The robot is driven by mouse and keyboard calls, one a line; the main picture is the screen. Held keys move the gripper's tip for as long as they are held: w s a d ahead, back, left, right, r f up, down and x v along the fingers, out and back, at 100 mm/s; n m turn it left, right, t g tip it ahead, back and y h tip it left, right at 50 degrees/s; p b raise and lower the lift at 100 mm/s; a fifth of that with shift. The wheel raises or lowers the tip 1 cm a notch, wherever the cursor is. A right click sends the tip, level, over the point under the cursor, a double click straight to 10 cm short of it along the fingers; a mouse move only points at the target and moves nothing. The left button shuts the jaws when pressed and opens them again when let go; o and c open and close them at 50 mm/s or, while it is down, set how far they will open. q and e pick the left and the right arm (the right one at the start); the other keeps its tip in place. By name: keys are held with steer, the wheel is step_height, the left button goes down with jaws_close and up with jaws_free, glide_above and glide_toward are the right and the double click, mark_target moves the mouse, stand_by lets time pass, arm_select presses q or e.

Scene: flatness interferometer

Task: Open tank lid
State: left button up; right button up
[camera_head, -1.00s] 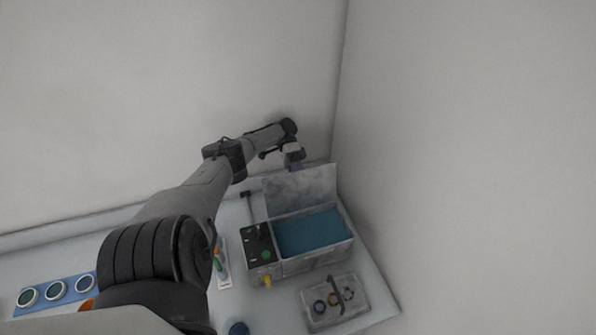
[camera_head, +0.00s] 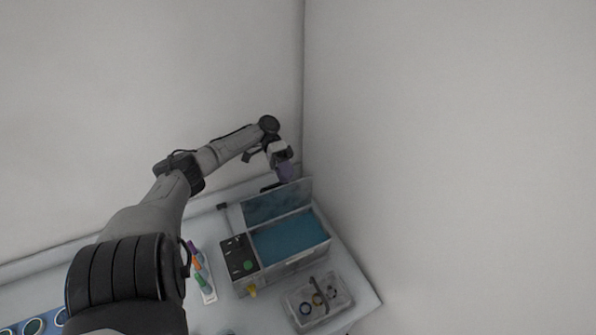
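The tank (camera_head: 297,262) is a clear-walled box with blue liquid (camera_head: 290,238) at the back right of the bench. Its lid (camera_head: 277,203) stands raised along the tank's rear edge, with a bluish tint, and the liquid is uncovered from above. My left gripper (camera_head: 285,178) points down at the lid's upper edge, near its right part. The fingertips are small and dark there, so I cannot tell whether they are open, or whether they touch the lid. My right gripper is not in view.
A black control panel (camera_head: 238,259) with a green button adjoins the tank's left side. A clear tray (camera_head: 317,301) with rings and a strip stands in front. A rack with coloured items (camera_head: 203,277) lies left. Walls close off the back and right.

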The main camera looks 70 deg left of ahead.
arm_select(q)
steer(key=w+d+r, duration=0.3)
steer(key=d, duration=0.1)
stand_by(0.5)
